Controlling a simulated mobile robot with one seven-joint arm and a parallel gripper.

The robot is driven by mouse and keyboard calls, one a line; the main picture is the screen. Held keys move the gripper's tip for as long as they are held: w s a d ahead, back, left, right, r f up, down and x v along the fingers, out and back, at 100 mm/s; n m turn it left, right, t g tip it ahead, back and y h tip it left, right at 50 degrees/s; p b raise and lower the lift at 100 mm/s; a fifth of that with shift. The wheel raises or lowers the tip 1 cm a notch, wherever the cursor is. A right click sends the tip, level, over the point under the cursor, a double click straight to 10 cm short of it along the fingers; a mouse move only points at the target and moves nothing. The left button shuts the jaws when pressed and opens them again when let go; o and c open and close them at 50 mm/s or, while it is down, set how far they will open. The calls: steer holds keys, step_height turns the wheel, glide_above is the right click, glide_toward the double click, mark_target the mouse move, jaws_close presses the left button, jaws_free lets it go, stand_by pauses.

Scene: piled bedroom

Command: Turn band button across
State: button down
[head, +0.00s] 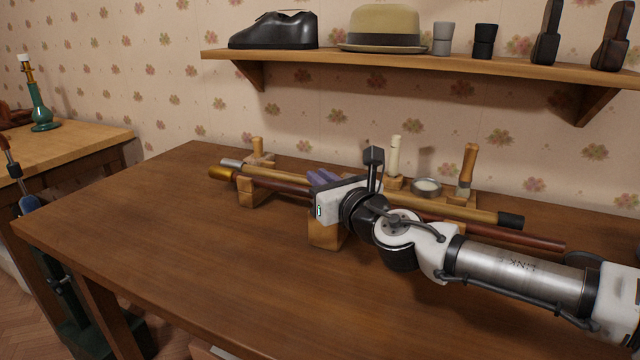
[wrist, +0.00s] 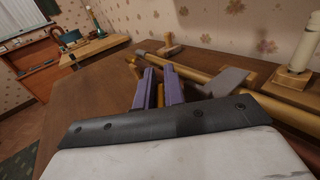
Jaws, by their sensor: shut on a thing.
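A dark red cane (head: 475,231) with a brass end (head: 221,173) lies across wooden rests on the table. In the wrist view, my gripper (wrist: 160,84) is shut on a small yellow-brown piece (wrist: 160,96) between the fingers. It sits on the line of the dark red cane, and I take it for the band button; the fingers hide most of it. The cane's brass end also shows in the wrist view (wrist: 133,66).
A light wooden cane (head: 470,210) with a silver tip and black end lies just behind. A wooden rest (head: 250,191) stands left, another (head: 325,236) below my gripper. The table's front is clear.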

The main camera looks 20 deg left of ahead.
steer(key=m+t+h, duration=0.2)
steer(key=h, duration=0.1)
steer(key=m+t+h, duration=0.3)
steer(key=shift+w+d+f+m+h, duration=0.1)
steer(key=shift+w+d+m+h, duration=0.1)
steer(key=shift+m+h, duration=0.15)
steer(key=m+h, duration=0.1)
steer(key=m+t+h+b, duration=0.1)
steer(key=h, duration=0.1)
steer(key=m+h, duration=0.1)
steer(key=h, duration=0.1)
steer(key=shift+d+t, duration=0.25)
steer(key=shift+t, duration=0.15)
steer(key=shift+w+d+m+h+b, duration=0.15)
steer(key=shift+m+h+b, duration=0.35)
steer(key=shift+h, duration=0.3)
steer(key=shift+s+d+m+h+b, duration=0.1)
steer(key=shift+m+h+b, duration=0.15)
steer(key=shift+m+h, duration=0.4)
steer(key=shift+w+d+h, duration=0.1)
steer(key=shift+h, duration=0.2)
steer(key=c, duration=1.5)
jaws_free()
